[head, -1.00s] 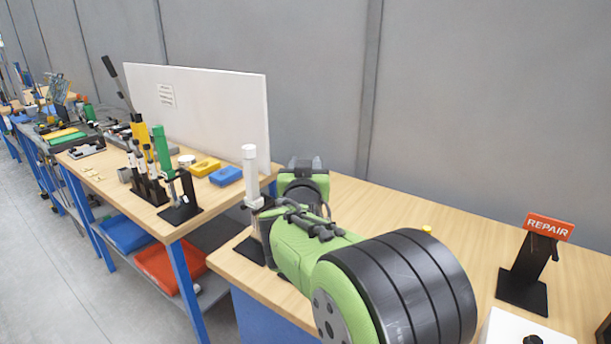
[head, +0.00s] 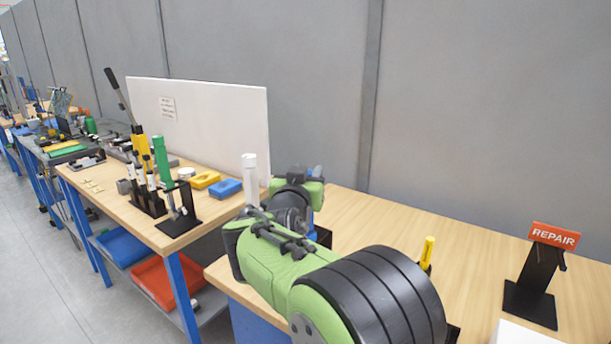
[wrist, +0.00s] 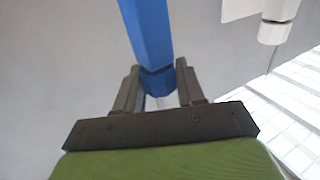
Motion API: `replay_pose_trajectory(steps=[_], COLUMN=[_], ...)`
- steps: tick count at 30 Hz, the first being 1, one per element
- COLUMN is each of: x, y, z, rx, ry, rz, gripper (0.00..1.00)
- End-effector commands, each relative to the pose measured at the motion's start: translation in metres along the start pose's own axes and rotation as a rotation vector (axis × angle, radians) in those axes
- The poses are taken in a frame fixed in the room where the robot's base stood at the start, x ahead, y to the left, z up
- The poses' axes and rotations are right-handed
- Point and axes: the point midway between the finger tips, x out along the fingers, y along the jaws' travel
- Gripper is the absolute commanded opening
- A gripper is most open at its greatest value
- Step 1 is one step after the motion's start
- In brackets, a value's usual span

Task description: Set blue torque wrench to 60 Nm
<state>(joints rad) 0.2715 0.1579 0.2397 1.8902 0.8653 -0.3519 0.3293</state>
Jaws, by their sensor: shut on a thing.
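The blue torque wrench's handle (wrist: 147,35) rises between the fingers of my gripper (wrist: 157,78) in the wrist view. In the head view a bit of blue (head: 318,196) shows beside my wrist, and my arm hides most of the gripper and the wrench. The wrench's scale and setting cannot be read in either view.
A white-handled tool (head: 250,175) stands left of my wrist. A yellow-handled tool (head: 427,252) and a stand with a red REPAIR sign (head: 554,236) are on the right. The left bench holds a green-handled tool (head: 161,160) and a white board (head: 215,125).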

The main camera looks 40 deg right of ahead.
Motion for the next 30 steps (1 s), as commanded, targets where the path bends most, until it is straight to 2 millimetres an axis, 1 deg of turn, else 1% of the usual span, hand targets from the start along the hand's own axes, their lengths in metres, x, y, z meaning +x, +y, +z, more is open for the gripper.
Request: replay_pose_trajectory(steps=[1, 22, 23, 24, 27, 30], x=[0.0007, 0.0009, 0.0009, 0.0009, 0.0007, 0.0005], y=[0.0020, 0.0023, 0.0023, 0.0023, 0.0019, 0.0014], z=[0.0027, 0.0042, 0.0042, 0.0042, 0.0033, 0.0025], rx=[-0.005, -0.007, -0.007, -0.007, -0.005, -0.004], ry=[-0.007, -0.010, -0.010, -0.010, -0.008, -0.006], rz=[0.006, 0.006, 0.006, 0.006, 0.005, 0.004], gripper=[0.08, 0.08, 0.40, 0.46, 0.60, 0.60])
